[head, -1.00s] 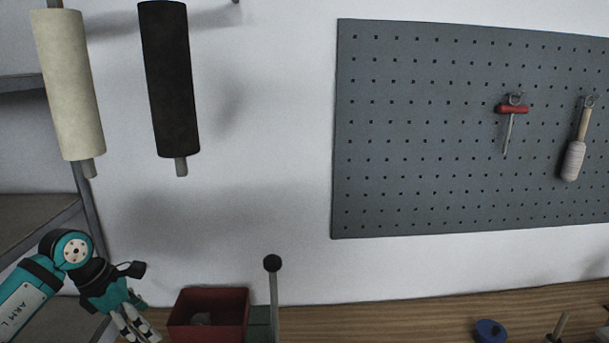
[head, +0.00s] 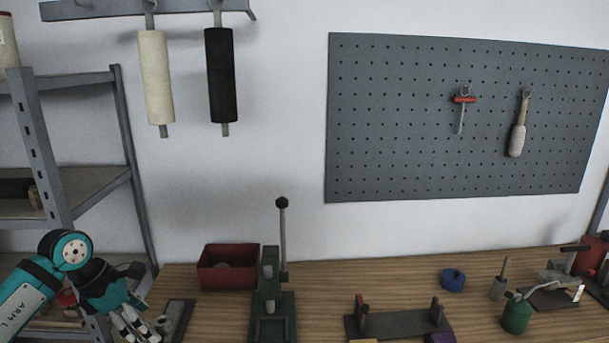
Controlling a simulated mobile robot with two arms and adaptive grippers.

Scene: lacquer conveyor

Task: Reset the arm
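My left gripper (head: 132,326) is at the lower left of the head view, at the end of my teal and black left arm (head: 32,292). Its fingers point down, near the left end of the wooden workbench (head: 350,270). I see nothing clearly held in it, and I cannot tell how far apart its fingertips are. My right gripper and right arm are not in the head view.
On the bench stand a red bin (head: 229,268), a green lever press (head: 271,300), a dark stand (head: 385,323), a blue round item (head: 453,280) and a green can (head: 516,317). A grey shelf (head: 75,160) stands at left. A pegboard (head: 400,170) and hanging rollers are behind.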

